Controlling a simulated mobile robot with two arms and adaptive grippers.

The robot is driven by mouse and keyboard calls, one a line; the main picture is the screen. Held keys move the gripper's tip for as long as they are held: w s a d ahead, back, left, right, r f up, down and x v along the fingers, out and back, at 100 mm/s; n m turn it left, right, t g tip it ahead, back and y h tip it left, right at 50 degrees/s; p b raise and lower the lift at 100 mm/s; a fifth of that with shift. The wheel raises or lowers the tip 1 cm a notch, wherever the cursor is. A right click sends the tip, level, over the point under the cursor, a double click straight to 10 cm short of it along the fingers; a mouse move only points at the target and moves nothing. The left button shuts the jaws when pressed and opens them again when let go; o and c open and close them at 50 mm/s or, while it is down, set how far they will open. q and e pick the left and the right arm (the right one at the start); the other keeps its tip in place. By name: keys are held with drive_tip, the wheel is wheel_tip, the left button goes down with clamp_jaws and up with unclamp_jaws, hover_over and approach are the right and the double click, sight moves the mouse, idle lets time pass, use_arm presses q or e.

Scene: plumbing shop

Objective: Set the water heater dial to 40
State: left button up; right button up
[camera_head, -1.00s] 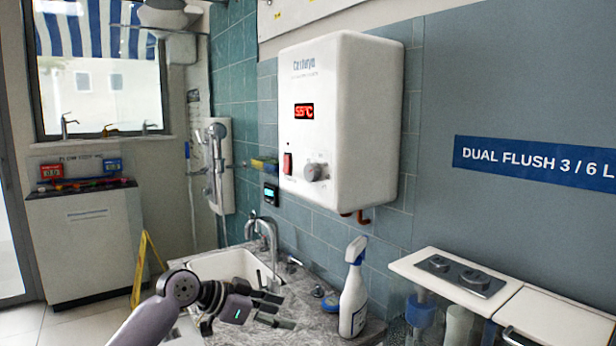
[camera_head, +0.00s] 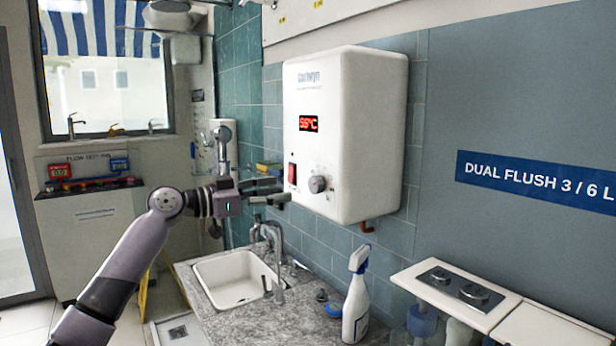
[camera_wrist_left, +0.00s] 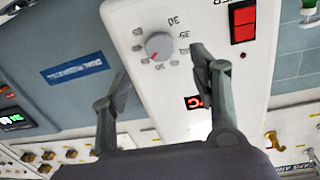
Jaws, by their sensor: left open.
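The white water heater (camera_head: 350,130) hangs on the wall, with a red display (camera_head: 308,123) that reads 55°C. Its grey round dial (camera_head: 318,184) sits low on the front, right of a red switch (camera_head: 292,173). My left gripper (camera_head: 284,192) is open and empty, just left of the dial and below the switch. In the left wrist view the dial (camera_wrist_left: 159,46) lies beyond the two spread fingers, apart from them, with marks 30 and 35 readable beside it. The red switch (camera_wrist_left: 243,22) and part of the display (camera_wrist_left: 194,102) also show there. My right gripper is not in view.
A sink (camera_head: 235,280) with a tap (camera_head: 268,240) is set in the counter below the heater. A white spray bottle (camera_head: 356,300) stands at the counter's right. A pipe (camera_head: 366,227) comes out under the heater. A shower set (camera_head: 222,150) hangs behind my left arm.

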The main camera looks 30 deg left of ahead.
sight(312, 187)
use_arm(q)
drive_tip(key=p+x, duration=0.3)
drive_tip(key=x, duration=0.5)
drive_tip(key=shift+r, duration=0.1)
drive_tip(key=shift+w+d, duration=0.25)
drive_tip(key=shift+w, duration=0.25)
drive_tip(key=shift+c, duration=0.5)
drive_tip(key=c, duration=1)
